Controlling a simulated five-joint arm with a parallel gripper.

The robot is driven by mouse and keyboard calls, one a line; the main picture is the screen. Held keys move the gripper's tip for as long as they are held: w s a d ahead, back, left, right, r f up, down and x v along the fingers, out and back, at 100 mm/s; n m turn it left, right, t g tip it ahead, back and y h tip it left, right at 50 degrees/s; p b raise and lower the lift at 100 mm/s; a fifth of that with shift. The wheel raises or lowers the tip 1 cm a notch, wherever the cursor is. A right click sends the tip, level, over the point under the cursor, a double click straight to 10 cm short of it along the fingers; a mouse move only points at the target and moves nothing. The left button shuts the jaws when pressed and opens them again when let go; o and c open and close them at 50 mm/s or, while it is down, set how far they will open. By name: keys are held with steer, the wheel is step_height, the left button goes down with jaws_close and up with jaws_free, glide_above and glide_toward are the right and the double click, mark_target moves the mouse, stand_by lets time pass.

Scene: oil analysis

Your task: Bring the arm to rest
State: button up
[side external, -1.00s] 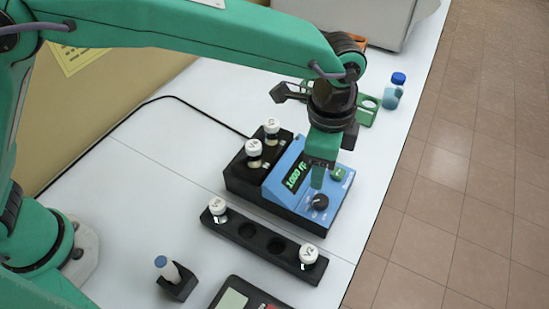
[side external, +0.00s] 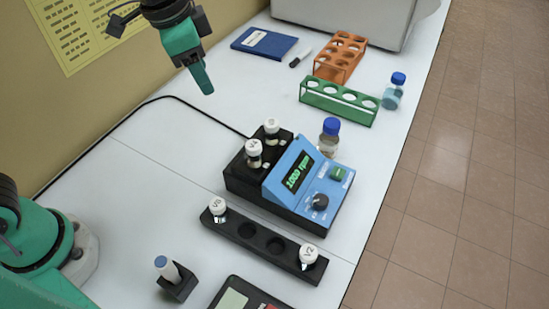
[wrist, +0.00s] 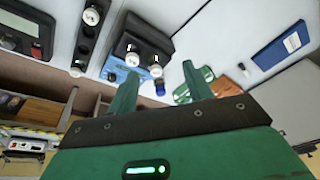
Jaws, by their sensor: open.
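My gripper (side external: 203,82) hangs in the air at the upper left of the side external view, over the back of the bench near the wall. It is clear of everything on the bench. In the wrist view my gripper (wrist: 158,95) shows two green fingers spread apart with nothing between them. Most of my arm is raised out of the side external view; my green base shows at the lower left.
A blue device (side external: 305,180) with a lit display holds two white-capped vials. A black rack (side external: 262,238) with two vials stands in front. Green (side external: 340,102) and orange (side external: 340,55) racks, bottles and a blue notebook (side external: 264,43) stand behind. The bench's left middle is clear.

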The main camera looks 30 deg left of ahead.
steer(key=s+a+f+n+t+y, duration=0.1)
steer(key=s+a+n+t, duration=0.2)
steer(key=s+a+n, duration=0.5)
steer(key=s+a, duration=0.5)
steer(key=a, duration=0.3)
steer(key=shift+a+f, duration=0.15)
steer(key=shift+f, duration=0.05)
steer(key=shift+s, duration=0.1)
steer(key=shift+c, duration=0.4)
